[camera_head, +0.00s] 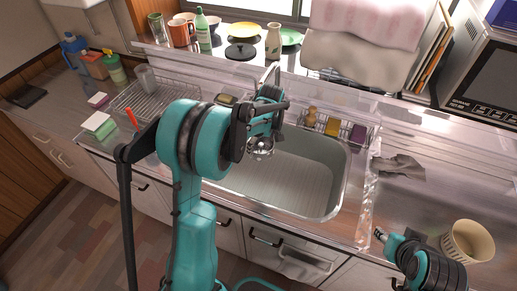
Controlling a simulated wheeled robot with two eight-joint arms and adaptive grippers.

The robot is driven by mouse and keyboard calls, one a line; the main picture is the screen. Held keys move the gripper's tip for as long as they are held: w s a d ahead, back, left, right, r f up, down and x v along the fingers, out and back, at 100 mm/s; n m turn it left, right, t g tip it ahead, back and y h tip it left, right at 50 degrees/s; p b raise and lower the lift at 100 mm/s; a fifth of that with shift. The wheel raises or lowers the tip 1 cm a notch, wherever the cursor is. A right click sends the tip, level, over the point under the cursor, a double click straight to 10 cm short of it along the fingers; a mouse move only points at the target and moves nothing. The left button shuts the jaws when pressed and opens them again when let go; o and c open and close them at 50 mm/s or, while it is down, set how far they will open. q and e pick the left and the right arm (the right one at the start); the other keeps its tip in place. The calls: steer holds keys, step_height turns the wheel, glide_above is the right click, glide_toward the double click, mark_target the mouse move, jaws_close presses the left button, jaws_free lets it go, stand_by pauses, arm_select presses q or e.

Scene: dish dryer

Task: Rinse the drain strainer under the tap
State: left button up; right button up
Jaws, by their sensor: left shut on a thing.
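The drain strainer (260,149) is a small, round, shiny metal piece over the left part of the sink (318,190). My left gripper (264,133) is shut on it, partly hidden behind my own arm. The tap (272,74) rises at the back edge of the sink, close behind the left gripper. I cannot tell whether water is running. My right gripper (380,234) is low over the counter at the right, apart from the strainer. Its fingers are too small to tell whether they are open.
A wire rack (160,103) stands left of the sink. A caddy with a brown bottle (311,115) and sponges is at the sink's back edge. The sink's right part is clear.

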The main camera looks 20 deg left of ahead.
arm_select(q)
steer(key=shift+s+a, duration=0.3)
steer(key=shift+a, duration=0.1)
steer(key=shift+w+d, duration=0.1)
steer(key=shift+w+d, duration=0.25)
steer(key=shift+d, duration=0.2)
steer(key=s+d, duration=0.4)
steer(key=s, duration=0.2)
steer(key=shift+s, duration=0.4)
steer(key=shift+d, duration=0.1)
stand_by(1.4)
